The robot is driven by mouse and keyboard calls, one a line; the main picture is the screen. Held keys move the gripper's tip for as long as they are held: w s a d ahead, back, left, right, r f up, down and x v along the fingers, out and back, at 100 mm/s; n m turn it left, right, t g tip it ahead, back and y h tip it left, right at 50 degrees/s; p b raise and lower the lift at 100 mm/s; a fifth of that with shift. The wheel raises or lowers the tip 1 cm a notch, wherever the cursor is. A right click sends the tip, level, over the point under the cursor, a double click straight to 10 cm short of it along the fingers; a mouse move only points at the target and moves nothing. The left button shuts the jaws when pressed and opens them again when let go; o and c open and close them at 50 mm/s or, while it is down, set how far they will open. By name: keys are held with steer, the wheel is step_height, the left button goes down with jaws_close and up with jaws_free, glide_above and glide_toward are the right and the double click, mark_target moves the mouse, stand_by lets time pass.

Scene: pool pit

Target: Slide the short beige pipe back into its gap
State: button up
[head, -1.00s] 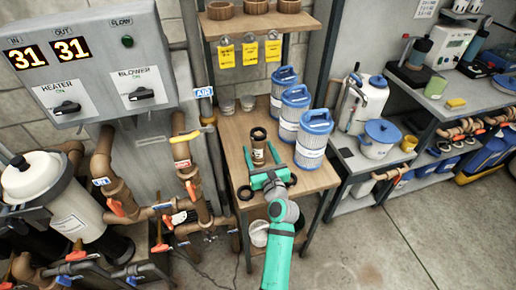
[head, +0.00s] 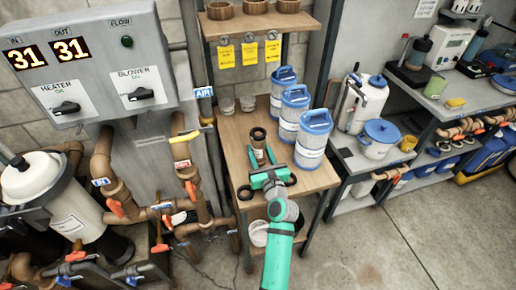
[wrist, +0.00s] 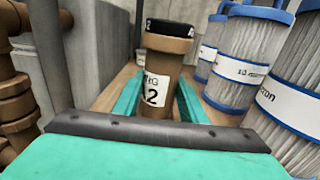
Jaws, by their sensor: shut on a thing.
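The short beige-brown pipe (head: 258,146) stands upright on the wooden bench, with a dark collar at its top. My gripper (head: 260,158) is teal and reaches in from the front of the bench, shut on the pipe.
Several blue-topped filter cartridges (head: 313,140) stand close to the right of the pipe on the bench (head: 234,150). Dark rings (head: 245,192) lie near its front edge. Two clear cups (head: 247,102) stand at the back. A grey control panel (head: 105,60) hangs at left.

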mark_target(260, 148)
steer(key=shift+r, duration=1.55)
